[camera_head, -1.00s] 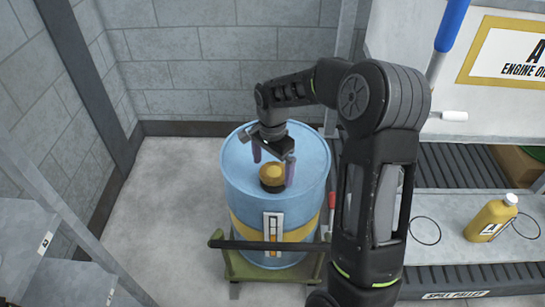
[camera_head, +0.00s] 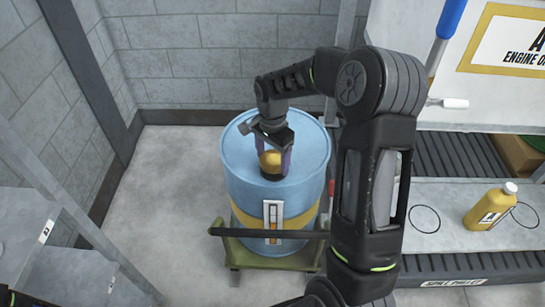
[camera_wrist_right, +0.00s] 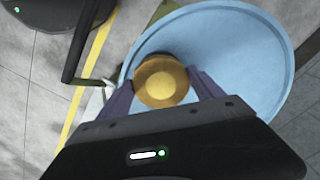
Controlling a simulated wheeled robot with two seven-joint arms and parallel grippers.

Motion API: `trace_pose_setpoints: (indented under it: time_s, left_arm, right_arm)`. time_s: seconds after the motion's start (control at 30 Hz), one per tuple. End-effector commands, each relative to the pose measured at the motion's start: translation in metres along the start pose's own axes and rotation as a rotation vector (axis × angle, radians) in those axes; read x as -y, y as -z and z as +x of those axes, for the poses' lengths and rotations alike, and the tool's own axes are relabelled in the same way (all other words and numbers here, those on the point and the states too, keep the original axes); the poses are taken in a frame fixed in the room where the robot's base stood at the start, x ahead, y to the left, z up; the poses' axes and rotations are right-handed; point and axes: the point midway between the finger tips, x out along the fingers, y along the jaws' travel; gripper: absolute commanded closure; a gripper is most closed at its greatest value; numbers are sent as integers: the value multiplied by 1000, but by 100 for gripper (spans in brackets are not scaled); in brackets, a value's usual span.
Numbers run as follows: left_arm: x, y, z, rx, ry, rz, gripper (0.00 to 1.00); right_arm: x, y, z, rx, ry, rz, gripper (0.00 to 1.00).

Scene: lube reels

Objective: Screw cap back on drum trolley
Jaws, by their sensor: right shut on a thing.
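A blue drum (camera_head: 245,190) with a yellow band stands on a green trolley (camera_head: 240,256). The yellow cap (camera_head: 271,161), with a dark lower part, sits upright at the drum's top. In the right wrist view the round cap (camera_wrist_right: 161,81) lies between the two purple fingers. My right gripper (camera_head: 272,154) points down from above and is shut on the cap. Whether the cap's thread is engaged is hidden.
The trolley's dark handle bar (camera_head: 265,234) crosses in front of the drum. A yellow bottle (camera_head: 489,208) with a white lid stands on the right pallet. Grey shelving (camera_head: 50,265) is at the left, block walls are behind, and the floor left of the drum is clear.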

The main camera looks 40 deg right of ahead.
Motion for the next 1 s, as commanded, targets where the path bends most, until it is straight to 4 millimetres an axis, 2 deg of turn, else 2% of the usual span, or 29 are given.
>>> trace_pose_setpoints:
  time_s: [0.03,0.27,0.43,0.6,0.8,0.97,1.0]
  left_arm:
    - [0,0,0,0,0,0,40]
    - [0,0,0,0,0,0,40]
    - [1,0,2,0,0,0,40]
    - [2,0,4,0,0,0,40]
    - [2,0,5,0,0,0,40]
    - [2,0,4,0,0,0,40]
    - [2,0,4,0,0,0,40]
  right_arm:
    - [0,0,0,0,0,0,48]
    - [0,0,0,0,0,0,67]
    - [1,0,1,0,1,60,67]
    - [2,0,0,0,1,263,67]
    - [2,0,0,-1,1,369,67]
    - [2,0,0,0,0,376,67]
    - [2,0,0,0,0,376,24]
